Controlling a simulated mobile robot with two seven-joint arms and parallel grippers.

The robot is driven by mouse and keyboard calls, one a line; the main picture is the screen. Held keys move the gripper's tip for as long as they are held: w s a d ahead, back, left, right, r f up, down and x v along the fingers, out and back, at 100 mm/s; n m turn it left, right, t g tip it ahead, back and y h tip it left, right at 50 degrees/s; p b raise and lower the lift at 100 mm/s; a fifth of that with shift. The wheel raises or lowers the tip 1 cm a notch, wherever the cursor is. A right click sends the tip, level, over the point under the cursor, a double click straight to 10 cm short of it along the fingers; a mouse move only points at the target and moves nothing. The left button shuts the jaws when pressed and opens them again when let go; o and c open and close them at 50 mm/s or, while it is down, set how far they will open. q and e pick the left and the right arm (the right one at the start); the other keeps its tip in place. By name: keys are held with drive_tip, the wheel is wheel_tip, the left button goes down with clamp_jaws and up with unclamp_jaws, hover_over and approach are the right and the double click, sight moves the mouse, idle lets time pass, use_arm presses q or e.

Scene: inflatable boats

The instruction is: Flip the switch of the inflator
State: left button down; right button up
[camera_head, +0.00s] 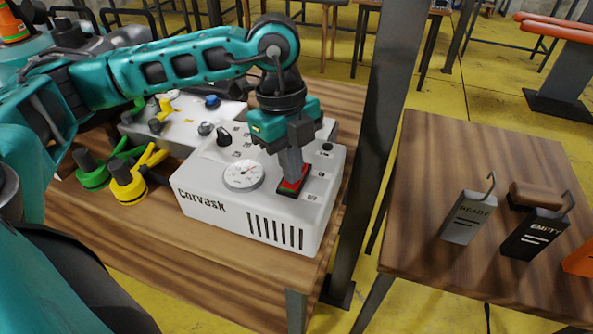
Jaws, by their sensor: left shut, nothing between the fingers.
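The inflator (222,215) is a white box marked "corvask" on the wooden table, with a round gauge (243,175) and a dark knob (224,137) on top. Its red switch (291,185) in a dark frame is on the right part of the top. My left gripper (292,180) points down over the switch, shut and empty, with its fingertips at the switch and partly hiding it. I cannot tell whether the fingertips press on it or which way the switch is tilted. My right gripper is not in view.
A grey "READY" block (466,219) and a black "EMPTY" block (532,236) stand on the right table (430,180). A dark post (380,130) rises between the tables. Green (92,172) and yellow (130,187) fittings lie left of the inflator.

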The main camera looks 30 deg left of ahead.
use_arm(q)
wheel_tip(320, 180, up, 7)
drive_tip(key=p, duration=0.5)
idle(0.3)
drive_tip(key=shift+s+f, duration=0.1)
idle(0.4)
